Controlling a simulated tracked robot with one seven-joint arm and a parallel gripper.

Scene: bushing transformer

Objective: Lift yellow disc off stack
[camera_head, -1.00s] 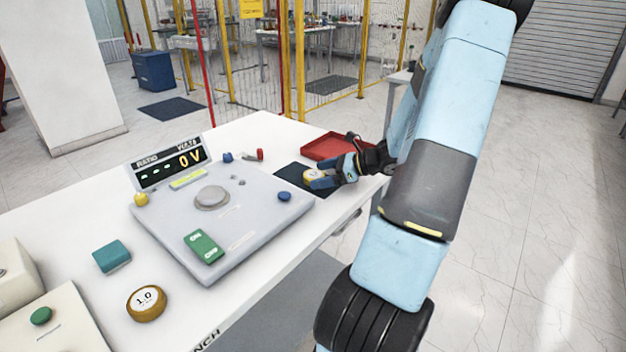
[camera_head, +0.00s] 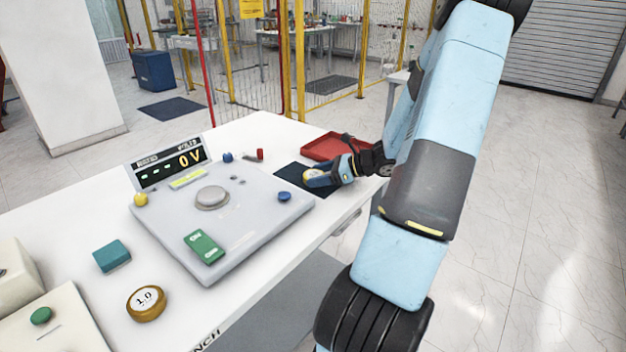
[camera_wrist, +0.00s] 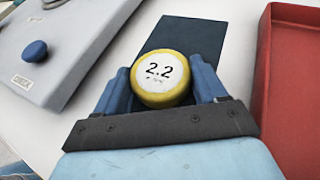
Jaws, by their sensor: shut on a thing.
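A yellow-rimmed disc with a white top marked 2.2 (camera_wrist: 160,73) sits between the blue fingers of my gripper (camera_wrist: 160,82). The fingers are shut on its sides in the wrist view. In the head view my gripper (camera_head: 318,177) is low over the dark mat (camera_head: 291,171), and part of the disc (camera_head: 311,174) shows beside the near finger. Whatever lies under the disc is hidden, so I cannot tell whether it rests on a stack or is clear of it. Another yellow-rimmed disc marked 1.0 (camera_head: 147,302) lies at the near left of the bench.
A red tray (camera_head: 327,146) stands just behind my gripper, close on the right in the wrist view (camera_wrist: 293,105). A grey panel (camera_head: 262,232) with knobs, a green block and a 0 V display (camera_head: 168,163) fills the bench middle. A teal block (camera_head: 111,256) lies left.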

